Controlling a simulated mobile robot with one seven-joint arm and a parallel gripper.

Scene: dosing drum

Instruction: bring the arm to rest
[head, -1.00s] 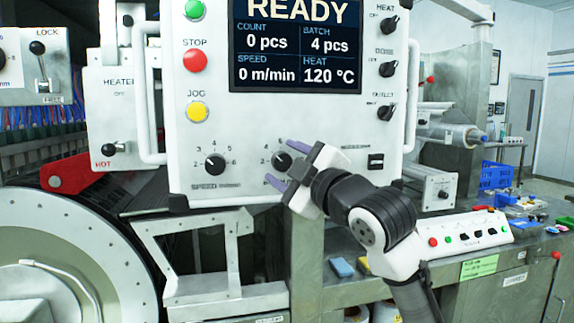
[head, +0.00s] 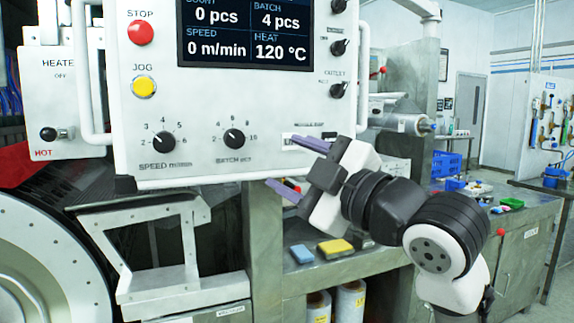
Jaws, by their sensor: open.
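My gripper (head: 300,168) is in front of the lower right corner of the white control panel (head: 205,112). Its two purple-grey fingers are spread apart with nothing between them, and they point left. The upper finger overlaps a label at the panel's lower right. I cannot tell whether it touches the panel. The batch knob (head: 234,139) is left of the fingers and clear of them. The speed knob (head: 163,142) is further left. The screen (head: 246,35) reads 0 pcs, batch 4 pcs, 0 m/min and heat 120 °C.
A large pale drum (head: 45,265) is at the lower left, by a metal bracket (head: 150,255). Blue (head: 302,253) and yellow (head: 336,247) blocks lie on the bench below my gripper. A blue crate (head: 446,163) stands behind. Open floor room is at the right.

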